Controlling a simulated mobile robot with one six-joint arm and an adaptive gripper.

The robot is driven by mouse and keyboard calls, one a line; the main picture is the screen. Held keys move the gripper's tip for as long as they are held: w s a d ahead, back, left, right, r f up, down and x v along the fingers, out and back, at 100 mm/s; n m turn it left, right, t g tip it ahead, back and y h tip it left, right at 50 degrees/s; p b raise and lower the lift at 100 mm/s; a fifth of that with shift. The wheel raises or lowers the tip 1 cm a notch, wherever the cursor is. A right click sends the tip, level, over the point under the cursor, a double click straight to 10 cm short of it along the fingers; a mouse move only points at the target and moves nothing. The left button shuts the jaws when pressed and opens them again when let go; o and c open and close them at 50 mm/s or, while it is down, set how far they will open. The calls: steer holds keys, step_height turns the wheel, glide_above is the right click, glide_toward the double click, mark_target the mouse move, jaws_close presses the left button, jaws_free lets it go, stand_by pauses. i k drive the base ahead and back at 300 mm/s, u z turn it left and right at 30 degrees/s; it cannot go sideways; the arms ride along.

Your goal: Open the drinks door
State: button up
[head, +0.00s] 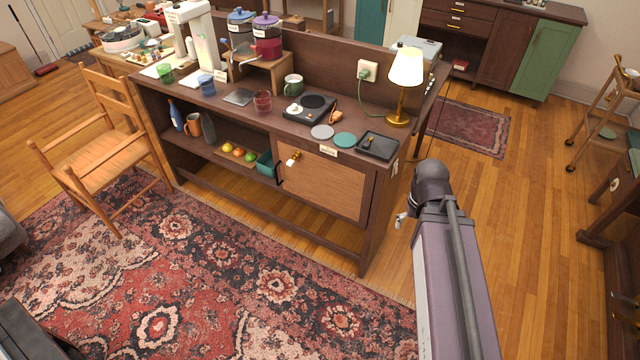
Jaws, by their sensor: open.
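The drinks door (322,187) is a woven cane panel in a dark frame at the right end of the wooden sideboard. It looks shut. A dark upright handle (280,174) is at its left edge, and a small white and brass piece (293,159) sits near its top left corner. A small label (328,151) is above the door, too small to read. My gripper (401,219) is right of the sideboard, apart from the door and empty. It is small in view and partly hidden by my arm.
The sideboard top (222,108) carries a lamp (404,83), a black tray (378,146), a burner (309,108) and cups. An open shelf left of the door holds fruit and bottles. A wooden chair (112,150) stands at left. The patterned rug (220,260) before the door is clear.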

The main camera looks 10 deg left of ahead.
mark_target(342, 188)
steer(key=z, duration=0.05)
steer(key=k, duration=0.65)
steer(key=u, duration=0.4)
steer(key=i, duration=1.4)
steer(key=u, duration=0.95)
